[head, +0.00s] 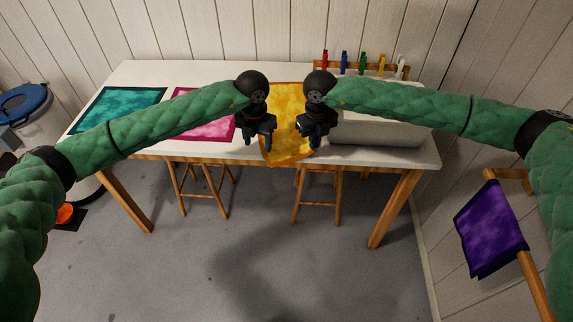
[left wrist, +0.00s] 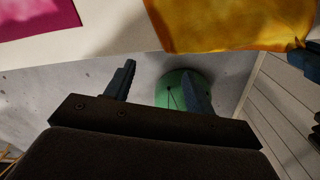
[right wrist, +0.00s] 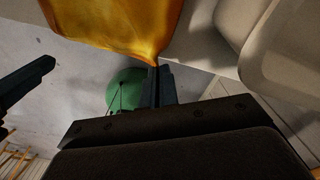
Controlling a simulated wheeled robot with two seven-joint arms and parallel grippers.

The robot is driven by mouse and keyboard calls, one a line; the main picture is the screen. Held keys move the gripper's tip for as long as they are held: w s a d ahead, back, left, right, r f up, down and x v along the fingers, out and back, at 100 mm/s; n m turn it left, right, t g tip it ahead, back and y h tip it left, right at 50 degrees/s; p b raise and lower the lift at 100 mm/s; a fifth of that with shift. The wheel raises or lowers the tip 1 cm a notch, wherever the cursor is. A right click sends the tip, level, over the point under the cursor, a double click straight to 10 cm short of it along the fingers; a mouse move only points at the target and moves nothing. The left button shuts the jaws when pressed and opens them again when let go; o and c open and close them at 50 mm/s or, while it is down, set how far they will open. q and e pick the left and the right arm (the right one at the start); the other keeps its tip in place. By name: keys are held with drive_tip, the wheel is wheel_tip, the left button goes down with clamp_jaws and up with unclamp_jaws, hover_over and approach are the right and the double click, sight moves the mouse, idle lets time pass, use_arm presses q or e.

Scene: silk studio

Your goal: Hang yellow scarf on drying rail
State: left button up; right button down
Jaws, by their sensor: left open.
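The yellow scarf (head: 289,118) lies on the white table between my grippers, its front end hanging past the front edge. My right gripper (head: 310,142) is shut on a front corner of it; the right wrist view shows the scarf (right wrist: 125,25) drawn to a point at the closed fingertips (right wrist: 156,70). My left gripper (head: 258,141) is open and empty near the scarf's left front side. In the left wrist view its fingers (left wrist: 157,78) are apart, with the scarf (left wrist: 230,22) beyond them. The wooden drying rail (head: 535,285) is at the right and carries a purple scarf (head: 490,230).
A teal cloth (head: 118,108) and a pink cloth (head: 205,122) lie on the white table (head: 190,74). A white roll (head: 375,132) lies right of the yellow scarf. Stools (head: 318,195) stand under the table. The front floor is clear.

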use_arm(q)
drive_tip(key=shift+r, duration=0.1)
drive_tip(key=c, duration=0.3)
wheel_tip(320, 180, up, 5)
hover_over(268, 159)
drive_tip(key=w, duration=0.1)
wheel_tip(268, 159, down, 10)
drive_tip(key=s+n, duration=0.2)
drive_tip(key=n, duration=0.1)
drive_tip(key=shift+s+d+r, duration=0.15)
drive_tip(key=shift+r, duration=0.1)
idle(0.3)
drive_tip(key=shift+f, duration=0.15)
idle(0.3)
drive_tip(key=shift+f, duration=1.35)
drive_tip(key=shift+c, duration=0.4)
